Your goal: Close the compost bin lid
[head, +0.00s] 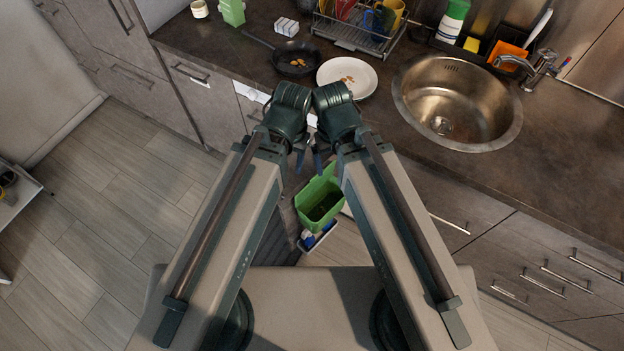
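The compost bin (314,216) is a green container below the counter, between my two arms. Its top is open and I see into its dark inside. I cannot clearly make out its lid; the bin's far edge is partly hidden behind my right arm. My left gripper (299,160) and my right gripper (319,162) hang close together, pointing down, above the bin's far side in the picture. Only small dark-blue parts of their fingers show below the wrists. I cannot tell whether they touch the bin or each other.
A container with blue and white items (318,238) sits beside the bin. The counter holds a white plate (347,77), a frying pan (296,60), a dish rack (360,30) and a steel sink (455,100).

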